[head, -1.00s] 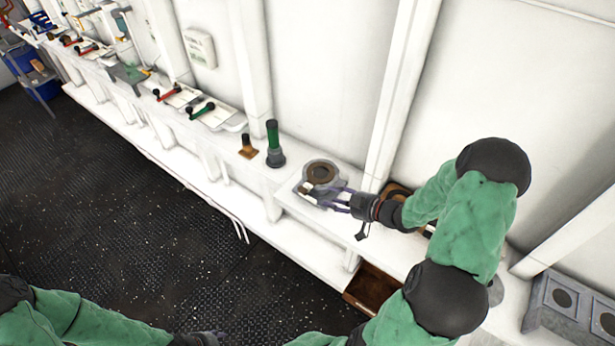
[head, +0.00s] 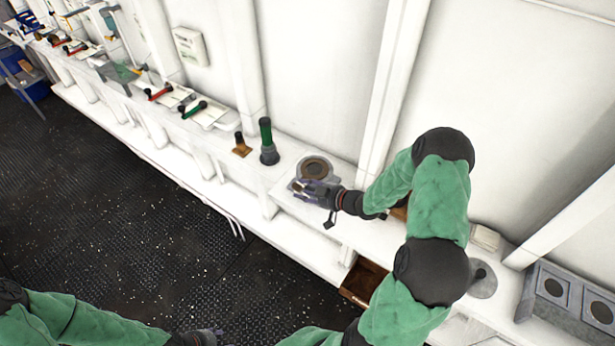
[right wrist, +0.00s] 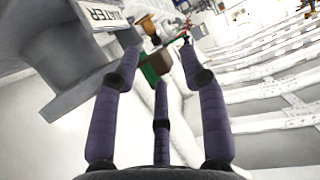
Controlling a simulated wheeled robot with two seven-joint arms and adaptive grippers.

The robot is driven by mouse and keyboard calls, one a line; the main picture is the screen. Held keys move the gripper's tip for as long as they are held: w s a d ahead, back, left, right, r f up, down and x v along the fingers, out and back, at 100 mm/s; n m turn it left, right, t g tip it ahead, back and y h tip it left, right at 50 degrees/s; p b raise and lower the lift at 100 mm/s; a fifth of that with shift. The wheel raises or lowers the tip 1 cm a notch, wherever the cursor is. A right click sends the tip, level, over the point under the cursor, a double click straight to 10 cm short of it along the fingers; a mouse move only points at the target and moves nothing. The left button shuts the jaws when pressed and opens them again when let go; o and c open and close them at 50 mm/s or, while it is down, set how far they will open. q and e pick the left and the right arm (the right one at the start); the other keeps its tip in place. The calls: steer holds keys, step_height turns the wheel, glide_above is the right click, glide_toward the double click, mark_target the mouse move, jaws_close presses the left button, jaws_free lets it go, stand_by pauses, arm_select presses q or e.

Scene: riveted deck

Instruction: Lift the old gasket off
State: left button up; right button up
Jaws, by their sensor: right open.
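The old gasket appears as a brown ring (head: 315,167) lying on a round grey flange (head: 296,178) on the white bench. My right gripper (head: 302,188) is at the near side of the flange, beside the ring and partly covering the flange's front. Its purple fingers are spread open in the right wrist view (right wrist: 155,75).
A green-topped dark cylinder (head: 267,140) and a brown block with a dark knob (head: 241,148) stand left of the flange. An open brown box (head: 362,284) lies below the bench edge. A grey unit with round openings (head: 570,300) is at the right.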

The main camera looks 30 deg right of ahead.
jaws_close()
